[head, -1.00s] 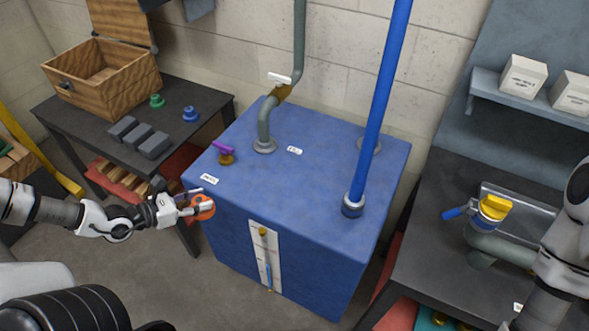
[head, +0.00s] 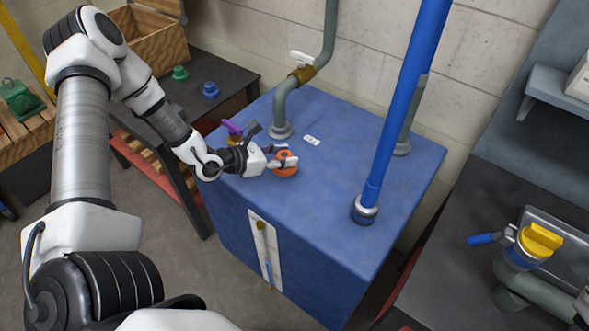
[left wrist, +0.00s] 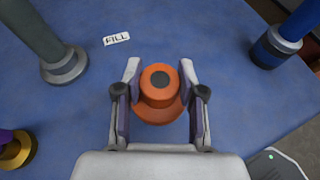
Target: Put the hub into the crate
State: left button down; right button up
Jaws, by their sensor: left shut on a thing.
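An orange hub (head: 287,168) with a dark centre is held in my left gripper (head: 279,162), over the blue tank top. In the left wrist view the hub (left wrist: 160,84) sits between the two fingers (left wrist: 160,95), which are shut on it. I cannot tell whether the hub touches the tank top. A wooden box with a raised lid (head: 150,42) stands at the back left on the dark table, partly hidden by my left arm. A slatted wooden crate (head: 32,127) with a green motor on it is at the far left.
The blue tank (head: 330,225) carries a grey pipe (head: 283,112), a tall blue pipe (head: 395,125) and a purple-handled valve (head: 235,130). Green (head: 180,73) and blue (head: 211,90) hubs stand on the dark table (head: 232,78).

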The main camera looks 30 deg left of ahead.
pick_arm(q)
jog(key=shift+w+d+f, duration=0.1)
jog(key=shift+w+d, duration=0.7)
jog(key=shift+w, duration=0.1)
notch_tip(320, 180, down, 4)
jog(key=shift+w+r, duration=0.15)
jog(key=shift+r, duration=0.1)
jog(key=shift+d+f, duration=0.1)
jog(key=shift+f, duration=0.05)
jog(key=c, duration=0.7)
grip_release()
